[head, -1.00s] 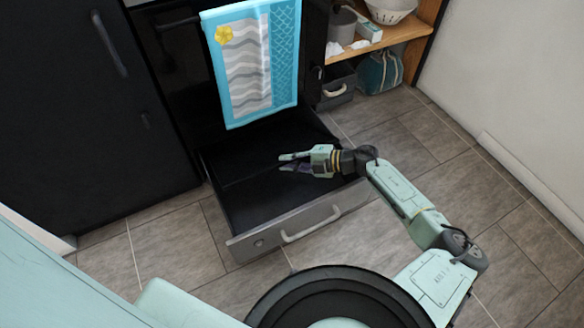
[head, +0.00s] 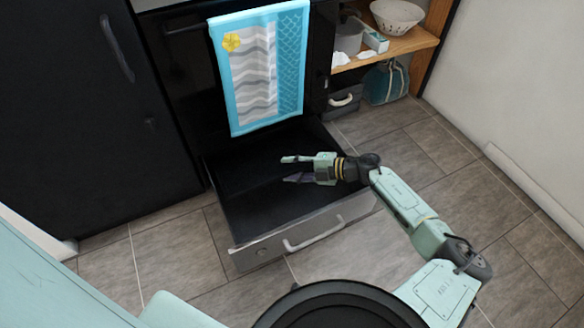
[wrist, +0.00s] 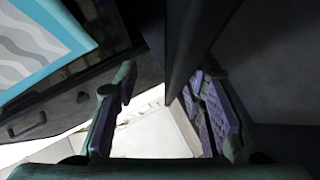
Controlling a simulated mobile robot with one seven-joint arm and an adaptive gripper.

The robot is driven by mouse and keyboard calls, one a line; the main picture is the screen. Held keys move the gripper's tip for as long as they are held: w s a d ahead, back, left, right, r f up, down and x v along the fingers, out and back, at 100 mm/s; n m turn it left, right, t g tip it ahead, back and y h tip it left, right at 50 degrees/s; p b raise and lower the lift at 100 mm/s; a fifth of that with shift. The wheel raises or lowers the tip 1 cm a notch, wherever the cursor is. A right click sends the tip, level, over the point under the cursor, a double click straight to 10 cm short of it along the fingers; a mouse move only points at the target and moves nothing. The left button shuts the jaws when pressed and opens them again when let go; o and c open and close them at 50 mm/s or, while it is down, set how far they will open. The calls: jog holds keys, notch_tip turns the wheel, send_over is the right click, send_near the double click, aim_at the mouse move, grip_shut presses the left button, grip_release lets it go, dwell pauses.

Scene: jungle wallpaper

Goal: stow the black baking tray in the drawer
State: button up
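The drawer (head: 300,221) under the oven is pulled open, with a grey front and a pale handle. In the head view, a dark flat surface with a faint edge line (head: 250,183) shows inside it. This is probably the black baking tray, but black on black makes its outline hard to tell. My gripper (head: 294,169) is over the drawer's inside, pointing left, with its fingers apart. In the wrist view, a dark slab (wrist: 200,35) reaches down between the open fingers (wrist: 160,80), closer to the right one. I cannot tell whether it touches that finger.
A blue-edged towel (head: 260,70) hangs on the oven front above the drawer. A wooden shelf (head: 400,38) with a white bowl (head: 396,14) stands at the back right. A dark cabinet (head: 80,120) is at the left. The tiled floor (head: 440,145) at right is clear.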

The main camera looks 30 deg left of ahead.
jog(key=s+d+r+p, duration=0.1)
jog(key=d+r+p, duration=0.1)
jog(key=d, duration=0.6)
jog(key=d+r+p, duration=0.3)
jog(key=d+r, duration=0.2)
jog(key=d, duration=0.3)
jog(key=shift+s, duration=0.35)
dwell(0.6)
jog(key=shift+r, duration=0.15)
dwell(0.7)
